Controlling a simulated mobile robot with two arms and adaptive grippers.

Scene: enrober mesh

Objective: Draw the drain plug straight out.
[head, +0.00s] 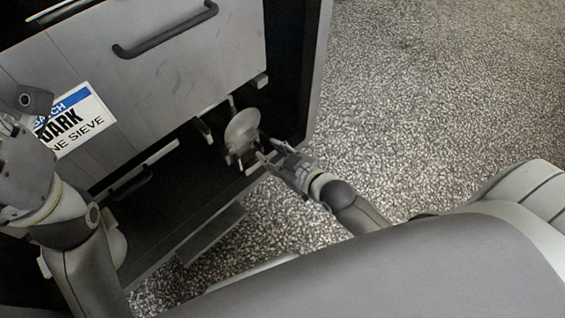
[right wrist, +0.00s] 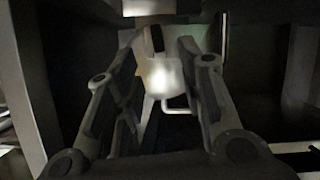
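My right gripper (head: 262,153) reaches into the low dark bay of the machine, its two fingers spread. In the right wrist view the fingers (right wrist: 160,50) stand on either side of a pale, brightly lit block (right wrist: 162,78) with a thin bar loop (right wrist: 176,106) below it. This may be the drain plug; I cannot tell for sure, and no firm grip shows. In the head view a pale round disc (head: 242,130) stands just beyond the fingertips, partly hiding what is behind. My left arm is at the left edge; its fingers do not show.
A grey front panel (head: 190,80) with a black handle (head: 165,32) hangs above the bay. A label (head: 75,120) is on it. A black handle (head: 131,183) sits low in the bay. The side post (head: 316,75) stands close by. Speckled floor (head: 430,90) is clear at right.

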